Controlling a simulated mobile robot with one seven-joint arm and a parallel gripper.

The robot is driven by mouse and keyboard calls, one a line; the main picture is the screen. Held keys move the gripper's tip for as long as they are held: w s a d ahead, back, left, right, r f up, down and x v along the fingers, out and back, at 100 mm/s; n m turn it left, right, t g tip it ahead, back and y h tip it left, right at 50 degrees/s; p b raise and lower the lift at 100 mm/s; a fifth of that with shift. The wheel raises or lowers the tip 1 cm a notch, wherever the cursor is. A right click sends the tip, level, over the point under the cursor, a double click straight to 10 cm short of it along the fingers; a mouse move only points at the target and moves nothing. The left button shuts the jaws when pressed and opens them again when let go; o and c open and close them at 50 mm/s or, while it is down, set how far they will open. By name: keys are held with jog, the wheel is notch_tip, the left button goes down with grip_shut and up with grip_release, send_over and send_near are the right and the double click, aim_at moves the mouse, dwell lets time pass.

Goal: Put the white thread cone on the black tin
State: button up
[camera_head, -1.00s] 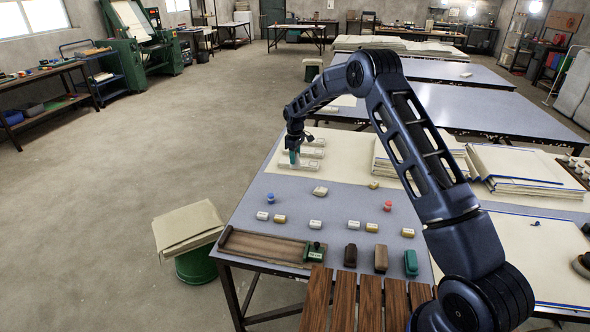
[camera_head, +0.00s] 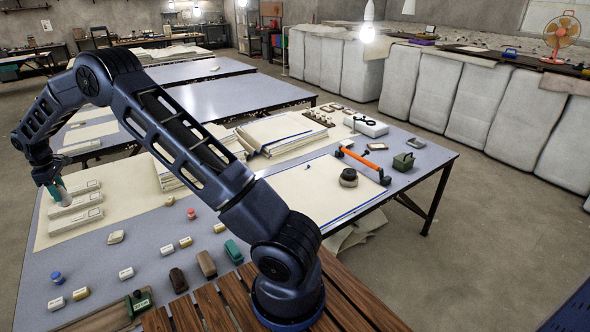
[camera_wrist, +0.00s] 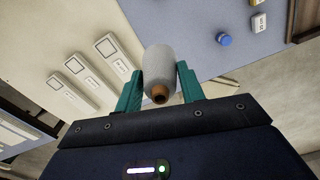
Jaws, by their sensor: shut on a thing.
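In the wrist view the white thread cone (camera_wrist: 159,70) sits between the teal fingers of my gripper (camera_wrist: 158,92), which is shut on it. A brown core shows at the cone's near end. In the head view my gripper (camera_head: 57,189) is at the far left, above the table beside the white boxes; the cone is too small to make out there. A round, dark tin (camera_head: 348,178), which looks like the black tin, stands on the cream sheet at the right part of the table. My gripper is well apart from it.
White labelled boxes (camera_head: 75,222) lie below my gripper. Stacked cream sheets (camera_head: 272,135) and my arm lie between the gripper and the tin.

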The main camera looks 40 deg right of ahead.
jog(key=w+d+r+m, duration=0.15)
jog(key=w+d, duration=0.45)
jog(key=d, duration=0.9)
jog(key=w+d+m, duration=0.3)
jog(key=w+d, duration=0.3)
jog(key=d, duration=1)
jog(key=s+d+r+m, duration=0.2)
jog(key=d+m, duration=0.3)
jog(key=d, duration=2.8)
jog(key=s+d+m, duration=0.1)
jog(key=s+d, duration=0.2)
jog(key=d, duration=0.5)
jog(key=s+d+m, duration=0.2)
jog(key=s+d, duration=0.1)
jog(key=d, duration=0.6)
jog(key=m, duration=0.7)
send_over(350, 172)
notch_tip(350, 172, down, 17)
jog(key=shift+w+a+r, duration=0.1)
